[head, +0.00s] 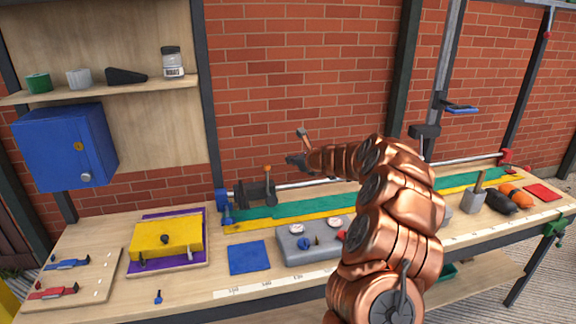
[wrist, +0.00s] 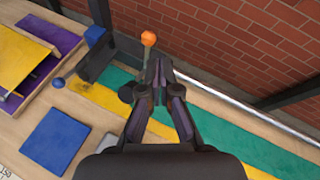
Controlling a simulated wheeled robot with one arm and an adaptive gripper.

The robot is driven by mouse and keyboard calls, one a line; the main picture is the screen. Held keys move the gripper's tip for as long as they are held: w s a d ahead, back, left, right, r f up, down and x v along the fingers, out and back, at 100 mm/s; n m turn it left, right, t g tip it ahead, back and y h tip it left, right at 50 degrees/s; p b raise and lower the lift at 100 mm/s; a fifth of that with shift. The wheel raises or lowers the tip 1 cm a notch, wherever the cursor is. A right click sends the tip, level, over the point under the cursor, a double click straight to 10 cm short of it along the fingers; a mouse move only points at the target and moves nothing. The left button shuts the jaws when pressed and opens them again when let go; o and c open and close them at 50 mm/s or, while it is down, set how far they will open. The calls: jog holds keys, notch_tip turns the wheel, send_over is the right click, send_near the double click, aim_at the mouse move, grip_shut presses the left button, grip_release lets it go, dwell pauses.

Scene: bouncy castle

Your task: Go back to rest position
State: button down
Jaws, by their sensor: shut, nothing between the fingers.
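My gripper (wrist: 158,88) is shut with nothing between its fingers. In the head view my gripper (head: 290,160) is at the end of my copper arm, above the back of the workbench (head: 105,240) and pointing left. It is close to the black clamp (head: 257,192) with an orange-knobbed lever (head: 267,170) on the metal rail. In the wrist view the orange knob (wrist: 148,39) shows just beyond the fingertips. I cannot tell whether the fingers touch the lever.
A yellow box (head: 166,238) on a purple tray, a blue square (head: 248,257) and a grey gauge box (head: 300,246) stand on the bench. Green and yellow strips (head: 290,213) run along the rail. A blue cabinet (head: 65,147) and a shelf (head: 130,88) are at left.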

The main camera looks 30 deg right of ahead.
jog(key=shift+s+d+r, duration=0.1)
jog(key=shift+s+r, duration=0.1)
jog(key=shift+r, duration=0.05)
dwell(0.3)
